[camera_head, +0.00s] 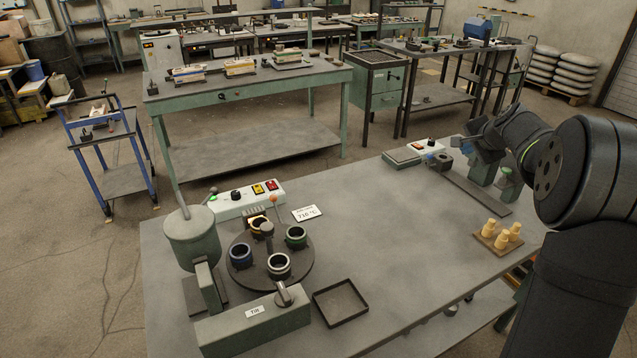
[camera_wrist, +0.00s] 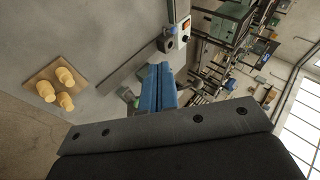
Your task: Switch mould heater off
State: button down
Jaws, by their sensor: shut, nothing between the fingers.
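Two control boxes are in view and I cannot tell for sure which one is the mould heater's. One pale box (camera_head: 425,148) with a dark knob stands at the bench's back edge beside a flat green plate (camera_head: 402,158); a box with a dark knob and an orange spot also shows in the wrist view (camera_wrist: 183,28). The other box (camera_head: 240,202), at the left, has a green lamp, a black knob and yellow and red switches. My gripper (camera_head: 456,140) is shut and empty, its blue fingers (camera_wrist: 160,70) above the bench, right of the pale box. Contact is not visible.
A black tray (camera_head: 340,302) and a board with yellow pegs (camera_head: 497,238) lie nearer. The bench middle is clear.

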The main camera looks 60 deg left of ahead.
jog(key=s+a+f+n+g, duration=0.1)
jog(key=s+a+f+n, duration=0.1)
jog(key=s+a, duration=0.45)
jog(key=s+a+f+n, duration=0.1)
jog(key=s+a, duration=0.2)
jog(key=a, duration=0.6)
jog(key=n+g+y, duration=0.2)
jog(key=n+g, duration=0.2)
jog(key=n, duration=0.3)
send_over(259, 188)
jog(key=d, duration=0.1)
notch_tip(259, 188, down, 9)
jog(key=shift+s+d, duration=0.15)
jog(key=shift+d, duration=0.05)
jog(key=shift+f, duration=0.1)
jog(key=shift+a+f, duration=0.2)
jog(key=shift+f, duration=1.2)
jog(key=shift+a+f, duration=0.15)
jog(key=shift+f, duration=1.3)
jog(key=shift+a+f, duration=0.2)
jog(key=shift+f, duration=1.2)
jog(key=shift+f, duration=0.1)
jog(key=shift+f, duration=0.3)
